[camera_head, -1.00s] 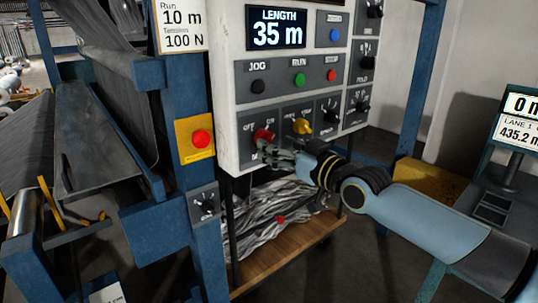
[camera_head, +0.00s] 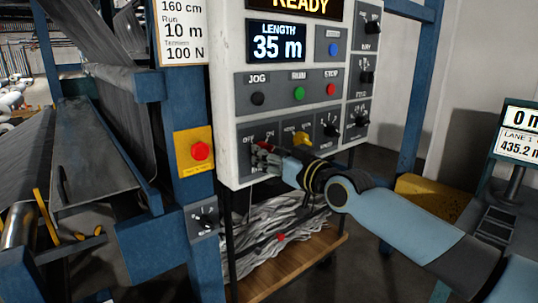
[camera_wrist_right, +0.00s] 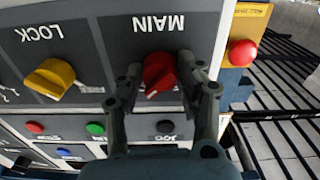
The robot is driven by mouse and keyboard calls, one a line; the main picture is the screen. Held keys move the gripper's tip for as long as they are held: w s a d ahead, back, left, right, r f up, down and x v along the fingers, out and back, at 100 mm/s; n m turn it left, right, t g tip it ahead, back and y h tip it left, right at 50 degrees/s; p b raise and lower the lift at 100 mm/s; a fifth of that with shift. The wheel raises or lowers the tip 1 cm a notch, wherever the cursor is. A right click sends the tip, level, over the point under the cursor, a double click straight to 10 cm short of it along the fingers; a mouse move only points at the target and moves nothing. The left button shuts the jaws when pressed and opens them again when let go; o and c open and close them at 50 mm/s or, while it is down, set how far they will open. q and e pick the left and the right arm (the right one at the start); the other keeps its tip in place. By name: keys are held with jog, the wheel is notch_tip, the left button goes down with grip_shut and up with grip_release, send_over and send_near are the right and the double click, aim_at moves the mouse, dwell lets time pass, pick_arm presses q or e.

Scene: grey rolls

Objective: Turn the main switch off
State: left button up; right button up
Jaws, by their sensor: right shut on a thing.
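The main switch is a red rotary knob on the lower left of the grey control panel. In the right wrist view the red knob (camera_wrist_right: 158,73) sits under the upside-down word MAIN, and its handle is slanted. My right gripper (camera_head: 264,157) is at the panel with its fingers closed on both sides of this knob. In the head view the fingers hide most of the knob, with OFF and ON labels above it. I cannot tell which label the handle points to. My left gripper is not in view.
A yellow LOCK knob (camera_wrist_right: 50,77) is close beside the switch. Jog, run and stop buttons (camera_head: 299,93) are above it. A red button on a yellow plate (camera_head: 200,151) is on the blue post at left. The display (camera_head: 293,6) reads READY.

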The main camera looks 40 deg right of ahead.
jog(key=n+b, duration=0.4)
jog(key=n, duration=0.1)
jog(key=shift+f, duration=0.25)
jog(key=n+b, duration=0.4)
jog(key=shift+d+n, duration=0.1)
jog(key=shift+n, duration=0.2)
jog(key=n+b, duration=0.2)
jog(key=n, duration=0.2)
jog(key=shift+r+b, duration=0.1)
jog(key=shift+b, duration=0.3)
jog(key=shift+r+n+b, duration=0.15)
jog(key=shift+n+b, duration=0.75)
jog(key=shift+n, duration=1.3)
jog(key=o, duration=1.1)
jog(key=shift+o, duration=0.2)
jog(key=shift+s, duration=0.1)
